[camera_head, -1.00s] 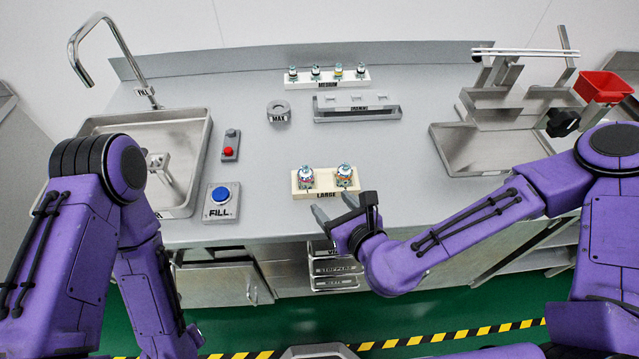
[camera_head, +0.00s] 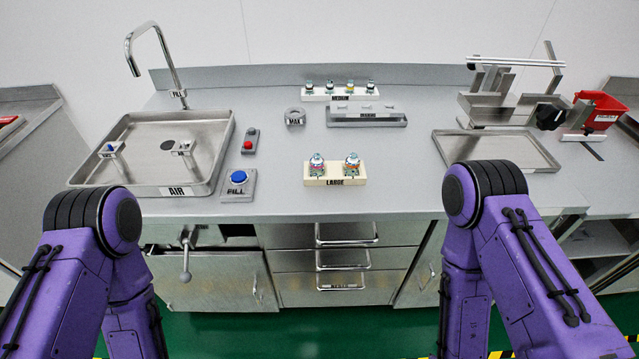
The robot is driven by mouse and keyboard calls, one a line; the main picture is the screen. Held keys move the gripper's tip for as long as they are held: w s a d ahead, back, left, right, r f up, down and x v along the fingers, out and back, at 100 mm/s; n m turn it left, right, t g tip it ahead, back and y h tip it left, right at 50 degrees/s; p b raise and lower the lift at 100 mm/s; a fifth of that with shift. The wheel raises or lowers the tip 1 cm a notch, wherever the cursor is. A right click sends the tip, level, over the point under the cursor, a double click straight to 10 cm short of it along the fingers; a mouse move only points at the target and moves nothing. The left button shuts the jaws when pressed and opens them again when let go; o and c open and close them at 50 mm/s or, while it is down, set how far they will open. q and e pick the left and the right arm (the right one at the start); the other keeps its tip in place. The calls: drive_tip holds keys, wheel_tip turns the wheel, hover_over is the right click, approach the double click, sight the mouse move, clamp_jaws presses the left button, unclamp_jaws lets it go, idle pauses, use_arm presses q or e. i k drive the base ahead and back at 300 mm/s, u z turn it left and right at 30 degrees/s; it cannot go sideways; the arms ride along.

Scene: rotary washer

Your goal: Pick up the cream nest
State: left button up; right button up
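A cream nest (camera_head: 358,181) with a "LARGE" label sits near the front edge of the steel counter, left of my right arm. It holds two small round parts with coloured tops, one at the left (camera_head: 317,165) and one at the right (camera_head: 352,165). A second cream holder (camera_head: 322,96) with several similar small parts stands at the back of the counter. Both my arms hang down in the foreground, and neither gripper is in view. Nothing is touching the cream nest.
A sink (camera_head: 215,150) with a tap (camera_head: 160,40) is at the left. A blue FILL button (camera_head: 238,177) and a red button (camera_head: 248,145) stand beside it. A grey MAX ring (camera_head: 295,117), a grey rack (camera_head: 365,122), a metal tray (camera_head: 490,150) and a red bin (camera_head: 598,108) are also on top.

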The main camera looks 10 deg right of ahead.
sight(333, 170)
drive_tip(key=u, duration=0.7)
drive_tip(key=k, duration=0.9)
drive_tip(key=z, duration=1.25)
drive_tip(key=i, duration=0.5)
drive_tip(key=z, duration=0.05)
